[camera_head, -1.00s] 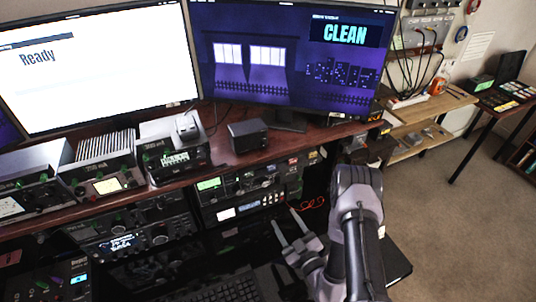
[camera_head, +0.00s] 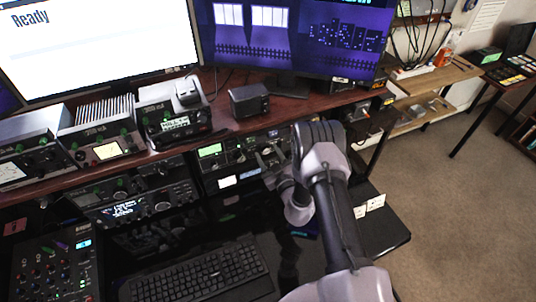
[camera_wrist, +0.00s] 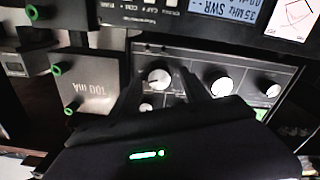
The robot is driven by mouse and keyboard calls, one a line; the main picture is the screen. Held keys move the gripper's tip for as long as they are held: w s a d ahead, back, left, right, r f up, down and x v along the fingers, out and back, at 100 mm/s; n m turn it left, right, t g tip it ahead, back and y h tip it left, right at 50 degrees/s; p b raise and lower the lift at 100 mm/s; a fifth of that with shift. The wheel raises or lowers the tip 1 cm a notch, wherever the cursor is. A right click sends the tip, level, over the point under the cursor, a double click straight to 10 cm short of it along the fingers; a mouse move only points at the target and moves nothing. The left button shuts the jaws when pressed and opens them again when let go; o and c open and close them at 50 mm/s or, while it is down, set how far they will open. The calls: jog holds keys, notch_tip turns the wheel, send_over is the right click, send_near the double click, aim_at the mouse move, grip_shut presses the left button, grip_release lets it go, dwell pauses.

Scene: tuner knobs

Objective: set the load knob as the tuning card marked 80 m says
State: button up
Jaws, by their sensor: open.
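In the wrist view, several pale round knobs sit on a dark panel: a large one at left (camera_wrist: 158,78), one in the middle (camera_wrist: 220,85) and one at right (camera_wrist: 272,90). I cannot read which is the load knob. My gripper (camera_wrist: 164,72) is open, its two dark fingers pointing at the panel on either side of the left knob; I cannot tell contact. In the head view my arm hides the gripper in front of the middle radio stack (camera_head: 240,160).
Above the knob panel is a unit with a lit SWR display (camera_wrist: 225,12). A keyboard (camera_head: 200,275) and a mixer (camera_head: 55,270) lie on the desk. Two monitors (camera_head: 100,45) stand above.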

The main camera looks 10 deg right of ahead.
grip_shut()
jog(key=shift+n, duration=0.3)
jog(key=n+b, duration=0.1)
jog(key=n, duration=0.3)
jog(key=shift+f+n, duration=0.1)
jog(key=shift+n, duration=0.2)
jog(key=n+b, duration=0.1)
jog(key=n, duration=0.4)
jog(key=shift+a+f+b, duration=0.1)
jog(key=shift+b, duration=0.3)
jog(key=n+b, duration=0.1)
jog(key=n, duration=0.4)
jog(key=shift+n, duration=0.4)
jog(key=n+b, duration=0.1)
jog(key=n, duration=0.3)
jog(key=shift+f+n, duration=0.1)
jog(key=shift+n, duration=0.3)
